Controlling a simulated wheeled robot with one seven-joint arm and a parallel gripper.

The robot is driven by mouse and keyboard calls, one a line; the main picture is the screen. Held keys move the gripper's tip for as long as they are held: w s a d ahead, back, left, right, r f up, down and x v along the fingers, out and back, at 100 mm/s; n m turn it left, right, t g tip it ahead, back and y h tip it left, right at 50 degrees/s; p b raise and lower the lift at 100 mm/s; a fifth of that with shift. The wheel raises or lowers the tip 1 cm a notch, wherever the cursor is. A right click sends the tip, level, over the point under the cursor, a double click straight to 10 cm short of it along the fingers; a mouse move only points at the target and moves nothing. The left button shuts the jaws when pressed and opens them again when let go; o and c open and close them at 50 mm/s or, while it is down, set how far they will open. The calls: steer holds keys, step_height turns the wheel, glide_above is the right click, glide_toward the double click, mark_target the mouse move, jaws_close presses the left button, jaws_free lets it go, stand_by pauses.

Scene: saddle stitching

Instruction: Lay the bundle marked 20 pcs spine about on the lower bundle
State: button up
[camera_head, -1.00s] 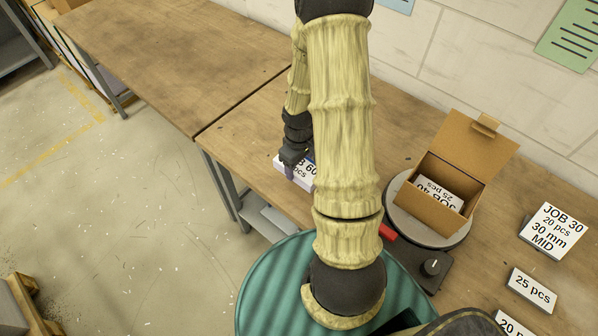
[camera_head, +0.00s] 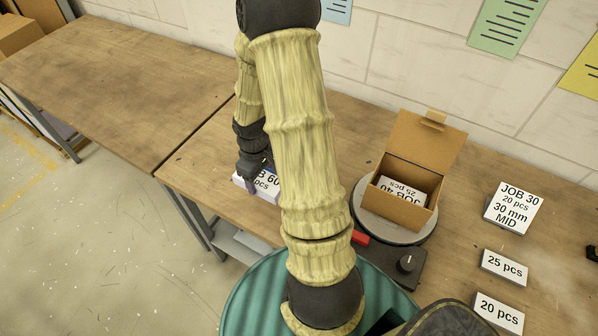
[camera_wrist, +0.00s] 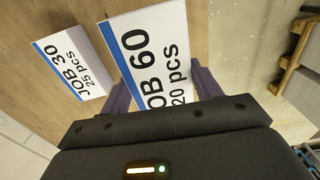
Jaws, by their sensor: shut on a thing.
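My gripper (camera_head: 256,178) is shut on a white bundle marked JOB 60, 20 pcs (camera_head: 264,186), near the front edge of the table. In the wrist view the held bundle (camera_wrist: 152,60) lies between the two purple fingers, with a blue stripe along its left edge. Whether it touches the table or hangs just above is unclear. A second bundle marked JOB 30, 25 pcs (camera_wrist: 72,65) lies on the wood to its left in the wrist view, apart from it, also with a blue stripe. I cannot make out this second bundle in the head view.
Cards reading JOB 30 (camera_head: 513,207), 25 pcs (camera_head: 504,267) and 20 pcs (camera_head: 499,313) lie at right. Another table (camera_head: 100,90) adjoins at left.

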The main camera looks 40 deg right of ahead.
steer(key=shift+m, duration=0.7)
steer(key=w+a+p, duration=0.4)
steer(key=shift+a, duration=0.15)
steer(key=w+a+f+m+p, duration=0.2)
steer(key=w+a+f+p, duration=0.1)
steer(key=a, duration=0.4)
steer(key=shift+w+p, duration=0.4)
steer(key=shift+p, duration=0.35)
steer(key=shift+a, duration=0.1)
